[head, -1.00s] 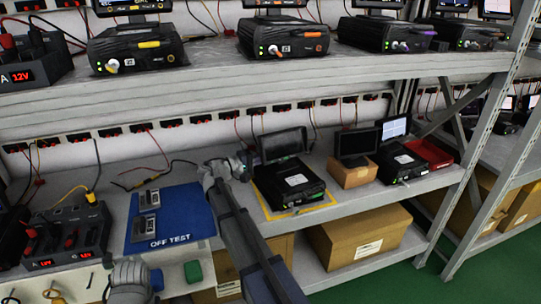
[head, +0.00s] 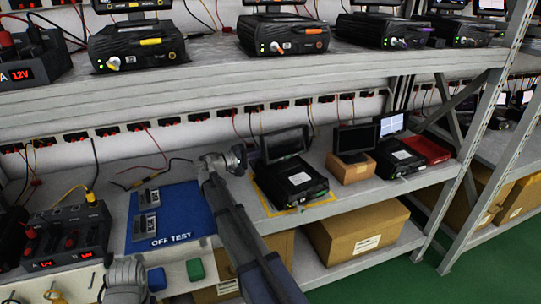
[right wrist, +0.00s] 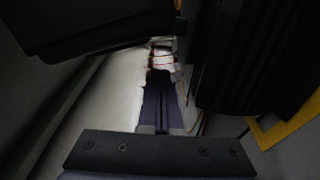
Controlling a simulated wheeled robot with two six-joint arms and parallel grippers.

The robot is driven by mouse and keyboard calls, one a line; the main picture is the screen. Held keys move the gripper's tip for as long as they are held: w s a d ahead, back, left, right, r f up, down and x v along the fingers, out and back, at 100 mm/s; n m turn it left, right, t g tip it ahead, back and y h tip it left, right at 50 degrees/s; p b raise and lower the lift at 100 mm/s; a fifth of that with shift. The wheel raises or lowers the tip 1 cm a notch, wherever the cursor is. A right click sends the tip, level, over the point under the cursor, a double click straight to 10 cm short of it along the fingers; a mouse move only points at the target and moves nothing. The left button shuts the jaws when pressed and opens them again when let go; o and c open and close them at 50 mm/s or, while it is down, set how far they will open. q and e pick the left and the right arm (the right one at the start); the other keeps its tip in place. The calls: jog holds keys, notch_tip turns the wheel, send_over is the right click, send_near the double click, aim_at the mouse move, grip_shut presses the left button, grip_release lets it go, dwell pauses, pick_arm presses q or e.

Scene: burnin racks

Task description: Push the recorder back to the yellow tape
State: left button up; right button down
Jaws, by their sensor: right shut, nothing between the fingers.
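The recorder (head: 297,180) is a black box with a white label on top, standing on the lower shelf below a small dark screen. Yellow tape (head: 263,204) shows on the shelf along its left and front sides. In the right wrist view its dark ribbed side (right wrist: 245,60) fills the right, with yellow tape (right wrist: 284,128) below it. My right gripper (head: 240,158) is shut and empty, at the recorder's rear left by the screen; contact cannot be told. Its purple fingers (right wrist: 161,103) lie together in the wrist view. Part of my left arm's end (head: 125,280) shows at the lower left; its fingers are unclear.
A blue OFF TEST mat (head: 170,225) with two small grey devices lies left. A cardboard box (head: 350,170) under a screen, another black recorder (head: 398,158) and a red tray (head: 428,150) stand right. The upper shelf (head: 260,75) overhangs the back.

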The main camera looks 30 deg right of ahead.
jog(key=a, duration=0.9)
jog(key=shift+w+a, duration=0.2)
jog(key=shift+a, duration=0.2)
